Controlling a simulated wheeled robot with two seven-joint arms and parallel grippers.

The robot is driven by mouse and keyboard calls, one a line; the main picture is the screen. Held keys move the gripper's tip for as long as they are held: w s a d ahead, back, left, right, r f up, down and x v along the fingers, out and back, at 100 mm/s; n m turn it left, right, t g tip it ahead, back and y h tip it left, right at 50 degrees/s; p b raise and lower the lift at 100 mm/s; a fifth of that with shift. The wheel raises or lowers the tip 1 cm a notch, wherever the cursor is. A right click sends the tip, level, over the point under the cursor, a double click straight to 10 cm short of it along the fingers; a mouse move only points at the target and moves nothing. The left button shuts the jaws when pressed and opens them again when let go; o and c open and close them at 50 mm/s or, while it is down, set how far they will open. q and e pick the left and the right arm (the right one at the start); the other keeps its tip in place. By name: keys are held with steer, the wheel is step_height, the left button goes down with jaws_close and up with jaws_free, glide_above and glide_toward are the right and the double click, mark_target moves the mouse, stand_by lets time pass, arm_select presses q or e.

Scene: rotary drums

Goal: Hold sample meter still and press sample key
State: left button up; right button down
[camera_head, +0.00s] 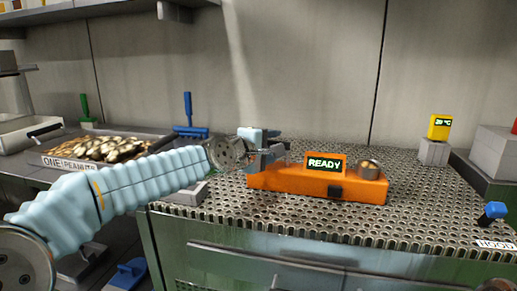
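The sample meter is a long orange box (290,182) on the perforated metal worktop. Its raised display (325,163) reads READY in green. A small dark key (335,191) sits on the front face below the display. A round metal cup (369,169) is on top near the right end. My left gripper (268,157) is at the meter's left end, its pale blue body above and behind that end. Its fingers overlap the orange body in view, so I cannot tell whether they grip it. My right gripper is not in view.
A yellow temperature display (439,127) stands on a grey block (433,152) at back right. A blue-knobbed lever (495,210) is near the right edge. The worktop (410,220) right of the meter is clear.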

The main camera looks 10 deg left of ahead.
mark_target(277, 163)
arm_select(q)
steer(key=shift+x, duration=1.6)
steer(key=shift+c, duration=0.3)
jaws_close()
